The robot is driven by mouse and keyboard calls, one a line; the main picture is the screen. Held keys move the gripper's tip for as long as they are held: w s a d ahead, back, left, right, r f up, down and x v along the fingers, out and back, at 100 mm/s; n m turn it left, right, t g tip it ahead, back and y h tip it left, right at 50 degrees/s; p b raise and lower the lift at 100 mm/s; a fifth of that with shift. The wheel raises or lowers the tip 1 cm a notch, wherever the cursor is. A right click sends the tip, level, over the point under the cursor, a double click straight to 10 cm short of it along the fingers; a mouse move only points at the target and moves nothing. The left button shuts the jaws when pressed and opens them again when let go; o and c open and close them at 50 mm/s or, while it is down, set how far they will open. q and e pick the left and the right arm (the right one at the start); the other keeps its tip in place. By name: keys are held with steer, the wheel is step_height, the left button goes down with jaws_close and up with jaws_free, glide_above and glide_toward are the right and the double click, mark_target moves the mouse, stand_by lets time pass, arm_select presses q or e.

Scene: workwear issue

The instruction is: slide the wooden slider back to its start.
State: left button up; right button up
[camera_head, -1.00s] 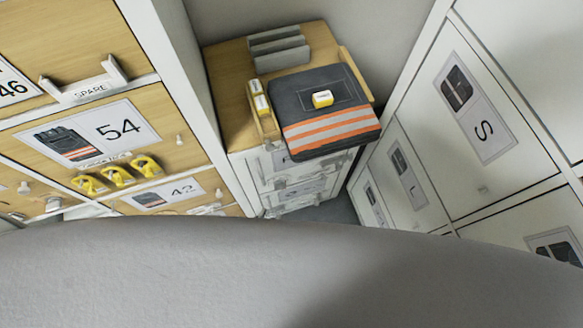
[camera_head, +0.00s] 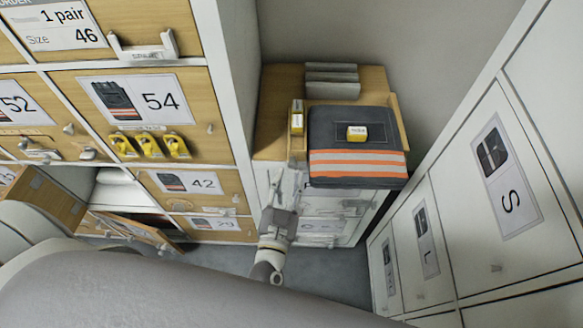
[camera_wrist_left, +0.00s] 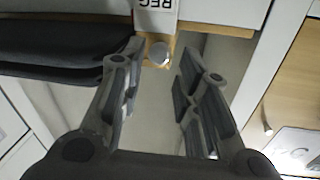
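A narrow wooden piece (camera_head: 297,149), which I take for the slider, lies along the left side of the dark folded garment on the cabinet top. In the left wrist view the left gripper (camera_wrist_left: 162,58) is open. A round pale knob (camera_wrist_left: 159,52) shows between its fingertips, below a white REG label (camera_wrist_left: 156,15). I cannot tell whether the fingers touch the knob. My right gripper is not in view.
Wooden drawers (camera_head: 150,110) with yellow clips are left; white lockers (camera_head: 455,215) are right. A low door (camera_head: 130,230) hangs open.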

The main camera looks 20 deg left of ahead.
mark_target(292, 167)
arm_select(q)
steer(key=shift+w+a, duration=0.2)
steer(key=shift+w, duration=1.9)
steer(key=shift+c, duration=0.2)
jaws_close()
